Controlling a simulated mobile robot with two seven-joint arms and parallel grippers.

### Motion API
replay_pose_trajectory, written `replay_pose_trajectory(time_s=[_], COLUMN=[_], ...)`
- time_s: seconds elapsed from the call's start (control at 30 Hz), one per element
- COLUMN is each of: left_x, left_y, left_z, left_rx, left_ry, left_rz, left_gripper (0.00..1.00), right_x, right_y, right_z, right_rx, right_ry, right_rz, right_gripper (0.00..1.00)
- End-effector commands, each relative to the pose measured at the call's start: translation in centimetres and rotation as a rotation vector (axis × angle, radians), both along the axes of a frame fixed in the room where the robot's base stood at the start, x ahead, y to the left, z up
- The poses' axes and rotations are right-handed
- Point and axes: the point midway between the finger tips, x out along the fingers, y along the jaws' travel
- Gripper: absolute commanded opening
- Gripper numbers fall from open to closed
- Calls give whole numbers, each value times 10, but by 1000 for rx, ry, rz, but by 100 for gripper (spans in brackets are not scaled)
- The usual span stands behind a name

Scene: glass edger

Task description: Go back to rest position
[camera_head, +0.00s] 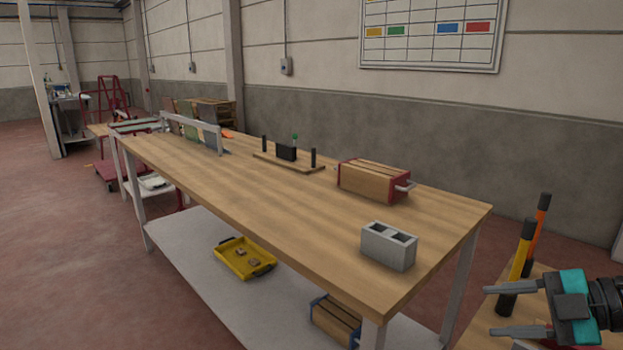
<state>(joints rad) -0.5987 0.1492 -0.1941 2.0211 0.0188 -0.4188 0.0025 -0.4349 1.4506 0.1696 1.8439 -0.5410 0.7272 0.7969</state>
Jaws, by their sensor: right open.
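My right gripper (505,310) shows at the lower right of the head view. Its two grey fingers point left and stand apart, with nothing between them. It is to the right of the long wooden workbench (270,215), over or beside a smaller wooden surface (474,330); I cannot tell the height. My left gripper is not in the head view.
The bench holds a grey two-hole block (389,246), a red-ended wooden box (373,181) and a board with black posts (288,162). A yellow tray (244,258) lies on the lower shelf. Orange and yellow black-ended rods (521,250) stand close behind my right gripper. Floor at left is open.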

Motion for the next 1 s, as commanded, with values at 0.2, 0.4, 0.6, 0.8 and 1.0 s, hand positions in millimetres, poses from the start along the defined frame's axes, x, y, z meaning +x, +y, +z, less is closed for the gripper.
replay_pose_trajectory(time_s=[0.2, 0.4, 0.6, 0.8, 1.0], left_x=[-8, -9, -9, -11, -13], left_y=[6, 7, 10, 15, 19], left_z=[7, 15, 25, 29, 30], left_rx=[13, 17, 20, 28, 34], left_ry=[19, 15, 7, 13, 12], left_rz=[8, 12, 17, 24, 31], left_gripper=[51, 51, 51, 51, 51], right_x=[-4, -22, -56, -92, -112], right_y=[-1, 8, 44, 104, 144], right_z=[-46, -103, -162, -204, -218], right_rx=[262, 411, 497, 537, 550], right_ry=[-35, 35, 214, 451, 595], right_rz=[-330, -652, -939, -1118, -1174], right_gripper=[51, 51, 51, 51, 51])
